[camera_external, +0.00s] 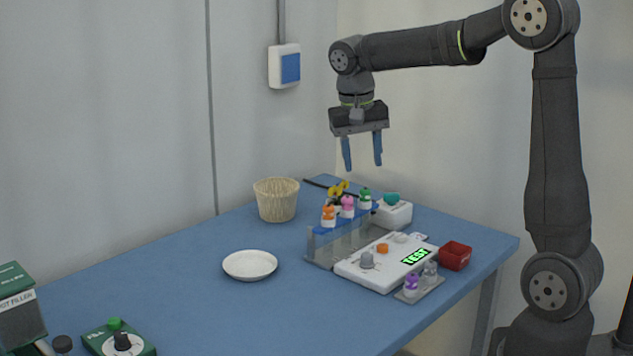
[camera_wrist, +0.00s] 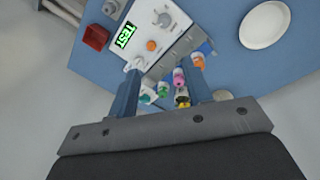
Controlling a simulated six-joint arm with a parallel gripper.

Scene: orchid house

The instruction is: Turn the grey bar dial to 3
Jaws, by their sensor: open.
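The white panel box (camera_external: 350,270) lies on the blue table and has a green display reading TEST. The grey bar dial (camera_external: 367,260) stands up from its left part. I cannot read any numbers around it. In the wrist view the dial (camera_wrist: 165,18) shows near the top, beyond my fingers, on the white panel (camera_wrist: 140,12). My gripper (camera_external: 362,166) is open and empty, pointing down high above the table, behind and well above the panel. Its two blue fingers also show in the wrist view (camera_wrist: 165,72).
An orange knob (camera_external: 382,248) sits near the dial. A rack (camera_external: 325,262) with colourful-topped tubes stands close behind the panel. Small vials (camera_external: 411,287) and a red tray (camera_external: 455,256) are at the right. A white plate (camera_external: 250,265) and basket (camera_external: 276,200) stand left, with clear table around.

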